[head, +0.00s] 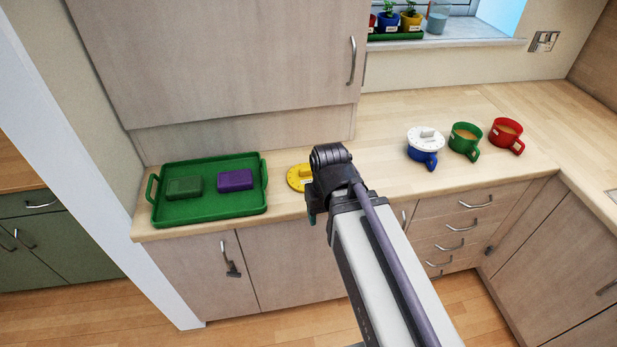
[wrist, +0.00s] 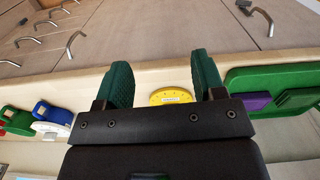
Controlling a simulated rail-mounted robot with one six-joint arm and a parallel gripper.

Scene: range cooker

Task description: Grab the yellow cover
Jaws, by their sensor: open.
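The yellow cover (head: 297,178) is a flat round disc with a raised grip on top. It lies on the wooden worktop, right of the green tray, and my arm hides its right part in the head view. In the wrist view the yellow cover (wrist: 170,97) shows between my two green fingers, its lower part hidden by the gripper body. My gripper (wrist: 160,62) is open with nothing between its fingers. In the head view my gripper (head: 313,212) is mostly hidden by my arm, near the worktop's front edge beside the cover.
A green tray (head: 211,215) with a green block (head: 184,187) and a purple block (head: 235,180) stands left. Blue (head: 424,158), green (head: 465,141) and red (head: 506,135) mugs stand right; a white cover (head: 427,138) tops the blue one. Worktop between is clear.

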